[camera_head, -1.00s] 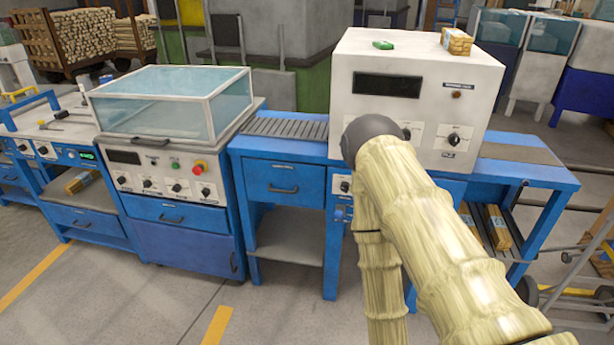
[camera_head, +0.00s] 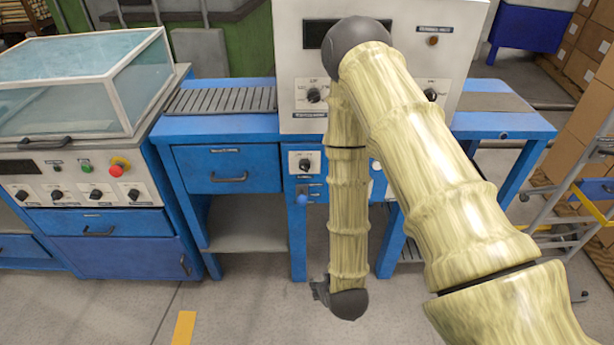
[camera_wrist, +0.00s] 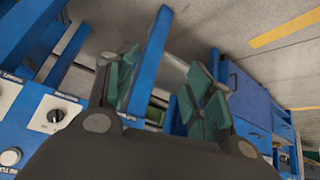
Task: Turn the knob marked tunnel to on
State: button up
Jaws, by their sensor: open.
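Several dark knobs on white plates are in view, and I cannot read which is marked tunnel. In the head view, one knob (camera_head: 305,164) is on the blue bench front, left of my arm. On the white cabinet are a left knob (camera_head: 313,95) and a right knob (camera_head: 431,94), partly behind my arm. The wrist view shows a black knob (camera_wrist: 55,115) on a white plate of a blue panel, left of my gripper. My gripper (camera_wrist: 165,92) is open, its green-padded fingers apart and empty. In the head view it is mostly hidden low behind my arm.
The blue bench (camera_head: 222,128) has a drawer (camera_head: 225,170) and roller top. At left stands a glass-covered machine (camera_head: 85,75) with several knobs and a red button (camera_head: 118,165). A metal cart (camera_head: 575,180) stands at right. Floor in front of the bench is clear.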

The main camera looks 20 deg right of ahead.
jog(key=w+r+t+h+b, duration=0.2)
jog(key=w+r+t+b, duration=0.3)
jog(key=w+r, duration=0.6)
jog(key=t+h+b, duration=0.1)
jog(key=t+h, duration=0.1)
jog(key=t, duration=0.3)
send_near(304, 169)
jog(key=x, duration=0.9)
jog(key=shift+w+d, duration=0.2)
jog(key=shift+w, duration=0.2)
jog(key=c, duration=1)
